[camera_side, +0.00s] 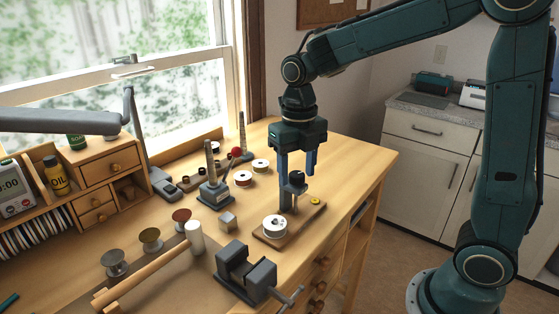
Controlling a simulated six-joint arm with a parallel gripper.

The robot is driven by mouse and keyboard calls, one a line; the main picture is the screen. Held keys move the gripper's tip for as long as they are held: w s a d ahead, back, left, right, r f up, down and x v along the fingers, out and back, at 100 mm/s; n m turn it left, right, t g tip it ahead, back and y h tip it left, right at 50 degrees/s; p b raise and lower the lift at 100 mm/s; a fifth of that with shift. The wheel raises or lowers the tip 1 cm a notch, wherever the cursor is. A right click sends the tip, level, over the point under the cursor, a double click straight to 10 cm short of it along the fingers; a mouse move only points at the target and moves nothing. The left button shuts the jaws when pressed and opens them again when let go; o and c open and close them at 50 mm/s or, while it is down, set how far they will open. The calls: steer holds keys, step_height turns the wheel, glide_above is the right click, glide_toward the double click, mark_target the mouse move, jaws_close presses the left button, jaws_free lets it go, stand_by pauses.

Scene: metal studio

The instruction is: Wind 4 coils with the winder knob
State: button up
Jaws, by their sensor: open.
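A small device that looks like the winder stands on a brown wooden base (303,218) near the table's right front edge. A white spool (274,228) sits at the left end of the base, and a small yellow piece (315,201) at the right end. My gripper (297,174) points straight down over the post, with its two blue fingers apart. The fingertips are at about the height of the knob's top, one on each side. I cannot tell whether they touch it. Nothing is held.
A grey vise (245,270) and a metal cube (227,221) are left of the base. A wooden drawer unit (100,162) is at left. The tabletop right of the base is clear.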

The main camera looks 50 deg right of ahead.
steer(key=c, duration=1)
steer(key=shift+m, duration=0.3)
